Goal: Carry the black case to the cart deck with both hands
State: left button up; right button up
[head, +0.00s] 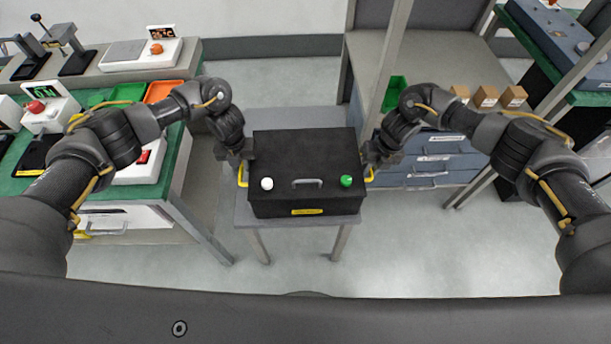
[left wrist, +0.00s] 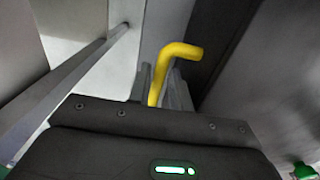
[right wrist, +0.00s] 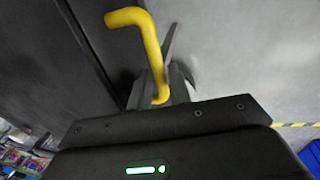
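The black case (head: 305,160) is a box with a white knob, a green knob, a grey front handle and a yellow label. It is level, on or just over a small grey table (head: 350,222). Yellow handles stick out at its two sides. My left gripper (head: 243,168) is at the left yellow handle (left wrist: 172,62), its fingers closed around it. My right gripper (head: 372,164) is at the right yellow handle (right wrist: 150,45), its fingers closed around that. The fingertips are partly hidden by the handles in the wrist views.
A green-topped bench (head: 180,165) with devices and trays stands at the left. A grey shelf unit (head: 370,75) with blue drawers (head: 425,165), a green bin (head: 394,92) and small brown boxes (head: 486,96) stands behind right. The floor (head: 420,250) in front is clear.

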pick_arm(q)
jog(key=shift+f, duration=0.65)
pick_arm(e)
jog(key=shift+a+f, duration=0.15)
jog(key=shift+f, duration=0.5)
pick_arm(q)
grip_shut()
pick_arm(e)
grip_shut()
jog(key=shift+r, duration=0.1)
